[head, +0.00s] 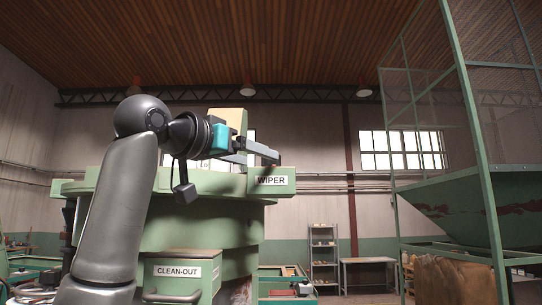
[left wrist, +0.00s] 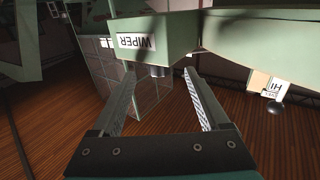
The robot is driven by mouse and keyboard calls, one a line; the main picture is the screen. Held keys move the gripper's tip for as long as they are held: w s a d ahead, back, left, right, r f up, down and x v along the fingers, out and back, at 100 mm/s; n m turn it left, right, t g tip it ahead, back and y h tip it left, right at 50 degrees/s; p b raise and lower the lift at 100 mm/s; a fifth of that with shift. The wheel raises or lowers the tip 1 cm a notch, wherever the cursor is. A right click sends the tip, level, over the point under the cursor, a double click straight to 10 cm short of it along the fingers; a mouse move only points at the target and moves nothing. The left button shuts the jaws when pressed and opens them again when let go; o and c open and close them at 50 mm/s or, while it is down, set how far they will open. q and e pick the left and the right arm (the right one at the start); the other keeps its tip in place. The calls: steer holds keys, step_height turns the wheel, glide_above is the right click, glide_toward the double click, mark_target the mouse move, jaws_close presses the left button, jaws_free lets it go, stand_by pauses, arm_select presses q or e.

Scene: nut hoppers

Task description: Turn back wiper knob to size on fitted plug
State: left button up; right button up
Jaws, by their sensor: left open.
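The green wiper box (head: 284,187) carries a WIPER label and juts from the green machine. My left gripper (head: 262,159) is over this box in the head view, with its fingers pointing right and apart. In the left wrist view, which is upside down, the box (left wrist: 175,40) crosses the top. The open fingers of the left gripper (left wrist: 160,74) lie either side of the knob in the picture; I see no contact. The fitted plug cannot be made out. My right gripper is not in view.
A CLEAN-OUT drawer (head: 172,283) sits low on the machine. A HI sign (left wrist: 277,85) and a black ball (left wrist: 275,107) show at right in the wrist view. A green hopper frame (head: 475,150) stands at right. Shelves (head: 323,245) and a bench (head: 368,262) are far behind.

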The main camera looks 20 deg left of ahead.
mark_target(266, 160)
arm_select(q)
steer(key=p+x, duration=0.1)
steer(key=x, duration=0.4)
steer(key=shift+w+d+p, duration=0.15)
steer(key=shift+w+p, duration=0.25)
steer(key=shift+w+d, duration=0.1)
steer(key=shift+w, duration=0.3)
jaws_close()
stand_by(0.7)
